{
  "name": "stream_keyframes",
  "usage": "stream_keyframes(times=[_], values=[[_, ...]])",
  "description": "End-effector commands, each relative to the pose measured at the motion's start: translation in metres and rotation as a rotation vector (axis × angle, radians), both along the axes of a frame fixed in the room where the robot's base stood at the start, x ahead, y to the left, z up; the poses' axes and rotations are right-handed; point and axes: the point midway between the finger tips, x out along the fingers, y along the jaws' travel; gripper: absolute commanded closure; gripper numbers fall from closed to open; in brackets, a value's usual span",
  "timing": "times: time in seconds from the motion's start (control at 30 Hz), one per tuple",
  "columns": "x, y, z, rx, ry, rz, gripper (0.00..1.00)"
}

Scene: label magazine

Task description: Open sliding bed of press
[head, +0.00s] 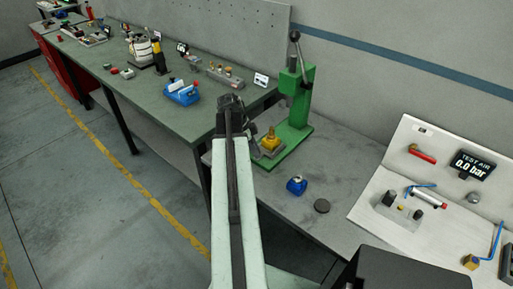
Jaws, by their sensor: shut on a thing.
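The green press (299,90) stands on the grey bench with its lever upright and a dark knob on top. Its sliding bed (268,158) is at the left front of the green base, and a yellow fixture (270,141) sits there. My gripper (255,148) is at the left edge of the bed, at the far end of my pale arm. It is shut on the sliding bed there; the fingertips are small, dark and partly hidden, so the exact grip point is unclear.
A blue part (297,185) and a dark round disc (322,206) lie on the bench in front of the press. A blue tray (183,94) is on the green bench to the left. A white test panel (415,165) stands to the right.

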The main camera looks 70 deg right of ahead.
Motion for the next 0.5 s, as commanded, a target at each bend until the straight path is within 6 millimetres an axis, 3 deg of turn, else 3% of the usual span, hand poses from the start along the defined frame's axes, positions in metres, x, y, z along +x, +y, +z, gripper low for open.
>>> stream_keyframes(times=[0.07,0.1,0.17,0.5], values=[[0.0003,-0.0021,0.0002,-0.003,-0.004,0.001,1.00],[-0.0004,-0.0027,0.0002,-0.003,-0.004,0.000,0.72],[-0.0015,-0.0033,0.0003,-0.003,-0.004,-0.003,0.56],[-0.0037,-0.0044,0.0015,-0.002,-0.003,-0.006,0.54]])
